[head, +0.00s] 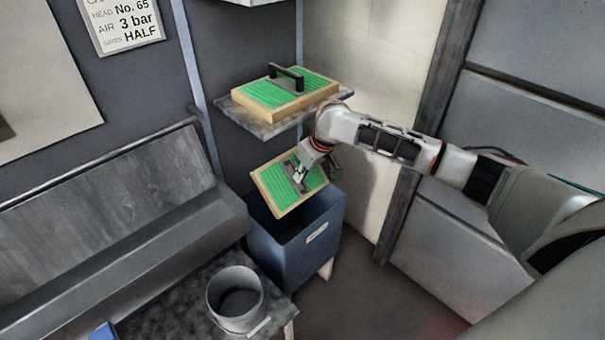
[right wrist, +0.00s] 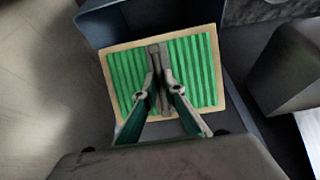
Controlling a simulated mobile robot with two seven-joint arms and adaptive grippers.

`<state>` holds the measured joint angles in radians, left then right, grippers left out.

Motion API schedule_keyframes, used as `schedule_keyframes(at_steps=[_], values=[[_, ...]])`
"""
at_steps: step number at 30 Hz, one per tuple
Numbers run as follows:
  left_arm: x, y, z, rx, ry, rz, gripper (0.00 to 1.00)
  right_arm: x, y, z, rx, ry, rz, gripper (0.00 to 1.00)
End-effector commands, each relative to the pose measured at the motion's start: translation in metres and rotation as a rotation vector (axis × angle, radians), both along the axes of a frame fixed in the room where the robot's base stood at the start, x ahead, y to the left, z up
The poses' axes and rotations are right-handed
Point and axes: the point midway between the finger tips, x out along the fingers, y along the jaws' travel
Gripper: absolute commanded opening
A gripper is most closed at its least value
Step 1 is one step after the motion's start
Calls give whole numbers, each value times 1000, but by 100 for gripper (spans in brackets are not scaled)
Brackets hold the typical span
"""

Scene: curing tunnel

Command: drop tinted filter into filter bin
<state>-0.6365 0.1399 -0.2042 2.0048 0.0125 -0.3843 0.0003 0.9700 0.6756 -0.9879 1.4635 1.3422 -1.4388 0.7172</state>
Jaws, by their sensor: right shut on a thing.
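A green pleated filter (head: 283,187) with a pale wooden frame hangs tilted over the mouth of a blue-grey bin (head: 290,252). My right gripper (head: 301,176) is shut on the handle in the middle of this filter. In the right wrist view the gripper (right wrist: 158,88) grips the dark handle bar, and the filter (right wrist: 202,70) covers much of the bin opening (right wrist: 100,30). A second green filter (head: 265,94) with a black handle lies flat on a shelf above the bin. My left gripper does not show.
The grey shelf (head: 262,126) stands just above and behind the bin. A metal bucket (head: 234,318) is on a low table (head: 178,298) in front. A long grey trough (head: 130,262) runs at left. A sign (head: 122,22) hangs on the wall.

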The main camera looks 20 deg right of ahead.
Motion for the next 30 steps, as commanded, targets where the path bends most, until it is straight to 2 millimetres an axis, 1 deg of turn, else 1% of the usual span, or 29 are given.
schedule_keyframes(at_steps=[5,6,7,8,17,20,23,29,30], values=[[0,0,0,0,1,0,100,0,0,0,0,-1,0,0],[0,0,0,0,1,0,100,0,0,0,0,-1,0,17],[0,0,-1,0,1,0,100,0,0,0,0,-1,0,25],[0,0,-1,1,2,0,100,0,0,0,0,-1,0,29],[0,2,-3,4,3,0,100,0,0,0,0,1,0,29],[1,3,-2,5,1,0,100,-1,-1,3,-1,0,0,29],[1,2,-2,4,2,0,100,-5,-3,13,0,-2,0,29],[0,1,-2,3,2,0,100,-20,-8,49,-3,-4,1,29],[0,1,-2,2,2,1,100,-30,-12,45,-3,2,0,29]])
